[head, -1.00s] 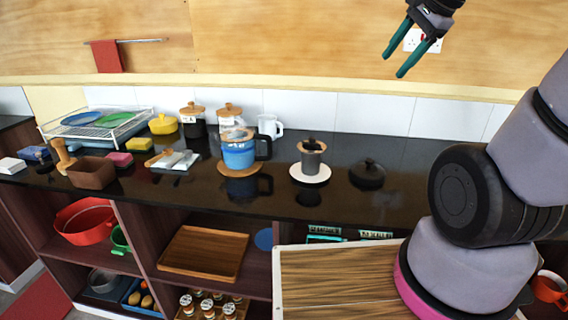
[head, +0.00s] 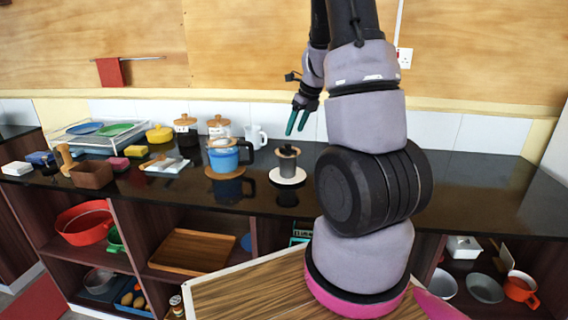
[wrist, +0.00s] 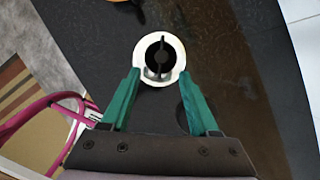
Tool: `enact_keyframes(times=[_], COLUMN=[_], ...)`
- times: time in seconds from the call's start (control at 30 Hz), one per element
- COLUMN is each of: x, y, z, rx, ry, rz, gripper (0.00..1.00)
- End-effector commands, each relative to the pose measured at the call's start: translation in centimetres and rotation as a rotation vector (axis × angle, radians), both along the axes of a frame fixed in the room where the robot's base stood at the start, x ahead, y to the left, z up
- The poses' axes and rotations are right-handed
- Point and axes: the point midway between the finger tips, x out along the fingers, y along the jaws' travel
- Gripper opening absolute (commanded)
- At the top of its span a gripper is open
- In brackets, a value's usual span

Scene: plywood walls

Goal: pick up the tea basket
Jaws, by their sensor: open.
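What looks like the tea basket (head: 286,163) is a grey cylinder with a dark knob on top. It stands upright on a white saucer (head: 288,181) on the black counter. In the wrist view the basket (wrist: 160,58) shows from above as a dark round top crossed by a bar, inside the white saucer (wrist: 148,80). My gripper (head: 296,131) has green fingers and hangs above and slightly right of the basket in the head view. In the wrist view the gripper (wrist: 160,74) is open and empty, its fingertips apart on either side of the basket's near part. Its height above the basket is hard to tell.
A blue glass pot (head: 223,160) stands on a wooden coaster close by on the left. A white mug (head: 255,137) and wooden-lidded jars (head: 186,132) stand behind. A dish rack (head: 95,138) is at the far left. The counter's right side (head: 480,190) is clear.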

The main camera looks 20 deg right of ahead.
Motion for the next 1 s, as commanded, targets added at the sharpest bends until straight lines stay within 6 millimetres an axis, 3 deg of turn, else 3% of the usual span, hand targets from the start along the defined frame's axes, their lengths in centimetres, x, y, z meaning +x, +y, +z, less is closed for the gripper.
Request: enact_keyframes(times=[0.5,0.77,0.8,0.93,0.97,1.0], x=[2.6,2.8,2.7,2.7,2.7,2.7], y=[1.0,1.1,1.1,1.1,1.1,1.1], z=[-5.1,-5.4,-5.4,-5.4,-5.4,-5.4], rx=[0.000,-0.002,-0.002,-0.001,-0.001,-0.001], ry=[0.001,-0.002,-0.002,-0.001,-0.001,-0.001], rz=[0.000,0.002,0.002,0.003,0.003,0.003], gripper=[0.61,0.61,0.57,0.08,0.00,0.00])
